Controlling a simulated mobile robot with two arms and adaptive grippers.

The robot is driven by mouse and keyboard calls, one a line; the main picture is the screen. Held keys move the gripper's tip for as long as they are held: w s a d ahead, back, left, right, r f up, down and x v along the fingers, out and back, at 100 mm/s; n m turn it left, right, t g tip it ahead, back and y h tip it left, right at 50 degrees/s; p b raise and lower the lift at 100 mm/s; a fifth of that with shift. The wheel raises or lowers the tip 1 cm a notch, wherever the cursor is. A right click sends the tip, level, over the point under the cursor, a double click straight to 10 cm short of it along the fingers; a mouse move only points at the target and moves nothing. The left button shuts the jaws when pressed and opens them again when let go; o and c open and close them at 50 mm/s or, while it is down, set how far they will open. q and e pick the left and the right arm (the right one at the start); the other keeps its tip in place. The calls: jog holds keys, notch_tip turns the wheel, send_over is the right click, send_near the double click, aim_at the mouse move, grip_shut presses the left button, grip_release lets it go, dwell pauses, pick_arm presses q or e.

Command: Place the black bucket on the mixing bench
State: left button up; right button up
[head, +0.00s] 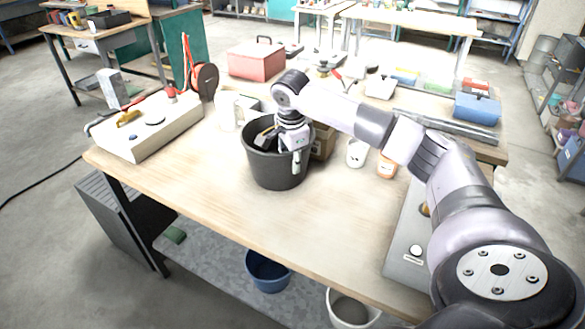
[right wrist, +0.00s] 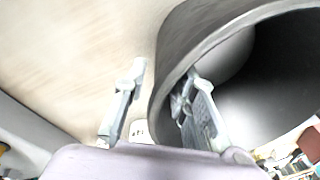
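The black bucket (head: 272,172) stands upright on the wooden bench (head: 215,190), near the middle of its top. My right gripper (head: 284,150) reaches down over the bucket's rim in the head view. In the right wrist view, the gripper (right wrist: 163,85) has its fingers spread on either side of the wall of the bucket (right wrist: 172,62). One finger is outside the bucket and the other is inside its mouth. A gap shows between the outer finger and the wall. My left gripper is in neither view.
A cardboard box (head: 322,140), a white cup (head: 356,153) and an orange-marked cup (head: 387,164) stand right of the bucket. A pale control box (head: 148,130) is at the left end. A red toolbox (head: 256,60) stands behind. The bench's front strip is clear.

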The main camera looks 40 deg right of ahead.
notch_tip(320, 180, up, 9)
jog(key=s+a+b, duration=0.1)
jog(key=shift+s+f, duration=0.15)
dwell(0.5)
